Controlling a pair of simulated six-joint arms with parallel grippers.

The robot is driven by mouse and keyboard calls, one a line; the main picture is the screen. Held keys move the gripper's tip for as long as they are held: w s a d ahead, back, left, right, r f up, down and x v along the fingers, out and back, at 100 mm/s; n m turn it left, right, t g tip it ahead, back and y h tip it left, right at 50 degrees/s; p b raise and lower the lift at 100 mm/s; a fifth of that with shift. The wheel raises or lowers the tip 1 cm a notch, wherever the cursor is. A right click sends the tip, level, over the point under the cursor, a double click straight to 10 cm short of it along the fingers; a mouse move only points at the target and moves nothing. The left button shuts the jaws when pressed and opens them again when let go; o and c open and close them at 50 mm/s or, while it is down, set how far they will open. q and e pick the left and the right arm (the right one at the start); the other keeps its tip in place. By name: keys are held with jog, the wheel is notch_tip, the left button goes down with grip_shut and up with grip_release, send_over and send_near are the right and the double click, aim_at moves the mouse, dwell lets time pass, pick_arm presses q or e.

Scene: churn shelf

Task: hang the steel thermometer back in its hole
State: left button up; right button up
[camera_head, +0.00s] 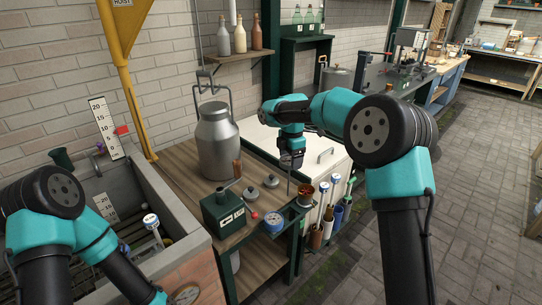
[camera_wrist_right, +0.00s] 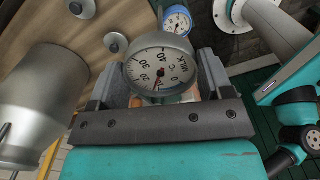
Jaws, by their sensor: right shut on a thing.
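The steel thermometer has a round white dial (camera_wrist_right: 160,68) marked MILK and °C, facing the camera in the right wrist view. My right gripper (camera_head: 291,160) is shut on it, with the dial showing between the fingers. In the head view its thin stem (camera_head: 289,184) points down from the gripper, above the bench's right front corner. A dark green rail (camera_head: 296,217) runs along that bench edge, with a copper-coloured cup (camera_head: 306,192) and a blue-rimmed dial (camera_head: 273,222) at it. I cannot make out an empty hole. My left gripper is outside the view.
A steel milk churn (camera_head: 217,145), a green box (camera_head: 223,212) with a crank and two small grey lids (camera_head: 251,193) stand on the wooden bench (camera_head: 180,168). A white chest (camera_head: 318,150) is behind the right gripper. Several handled tools (camera_head: 328,215) hang right of the rail.

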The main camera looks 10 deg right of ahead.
jog(key=shift+d+f, duration=0.2)
jog(key=shift+d, duration=0.55)
jog(key=shift+f, duration=0.15)
notch_tip(320, 180, down, 8)
dwell(0.5)
dwell(0.9)
notch_tip(320, 180, down, 8)
dwell(1.9)
jog(key=shift+f, duration=0.1)
jog(key=shift+f, duration=3.65)
